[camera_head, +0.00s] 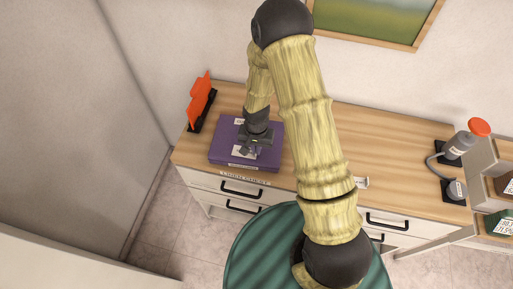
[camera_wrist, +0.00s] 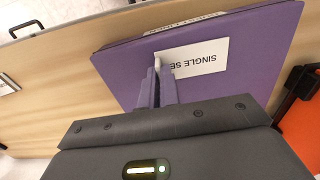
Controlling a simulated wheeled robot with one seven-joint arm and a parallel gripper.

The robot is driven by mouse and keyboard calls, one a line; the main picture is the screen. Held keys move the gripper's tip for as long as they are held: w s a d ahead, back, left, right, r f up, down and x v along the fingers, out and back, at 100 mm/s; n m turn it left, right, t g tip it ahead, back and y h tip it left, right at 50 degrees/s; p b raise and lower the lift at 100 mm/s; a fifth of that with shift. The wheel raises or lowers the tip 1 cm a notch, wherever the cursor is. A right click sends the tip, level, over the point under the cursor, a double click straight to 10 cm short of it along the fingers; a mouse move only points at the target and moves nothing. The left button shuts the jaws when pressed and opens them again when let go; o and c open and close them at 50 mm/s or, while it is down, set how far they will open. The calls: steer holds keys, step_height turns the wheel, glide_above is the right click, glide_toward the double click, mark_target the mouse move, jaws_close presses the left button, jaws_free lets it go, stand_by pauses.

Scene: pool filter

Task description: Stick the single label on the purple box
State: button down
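The purple box (camera_head: 220,151) lies flat on the left part of the wooden counter; its top fills much of the wrist view (camera_wrist: 125,62). A white label (camera_wrist: 205,58), its text upside down and starting "SINGLE SE", is flat against or just over the box top; I cannot tell whether it is stuck. My gripper (camera_wrist: 158,66) is over the box, its fingers close together with a white bit, seemingly the label's edge, between the tips. The fingers hide the end of the text. In the head view my gripper (camera_head: 246,152) is above the box's right half.
Another white strip shows on the box's edge (camera_wrist: 185,25). An orange item in a black stand (camera_head: 199,100) is at the counter's back left. A grey device with an orange cap (camera_head: 462,145) is at the right. The counter's middle right (camera_head: 400,145) is clear.

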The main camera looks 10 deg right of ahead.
steer(key=c, duration=1.6)
jaws_free()
steer(key=shift+o, duration=0.2)
step_height(320, 180, up, 17)
steer(key=b, duration=0.3)
steer(key=shift+r, duration=0.2)
steer(key=shift+d, duration=0.1)
steer(key=s+d+r+n+t, duration=0.2)
steer(key=s+d+r+n, duration=0.1)
steer(key=s+d, duration=0.6)
steer(key=shift+s+d+r+t, duration=0.25)
steer(key=shift+s+r+t, duration=0.05)
steer(key=shift+s, duration=0.75)
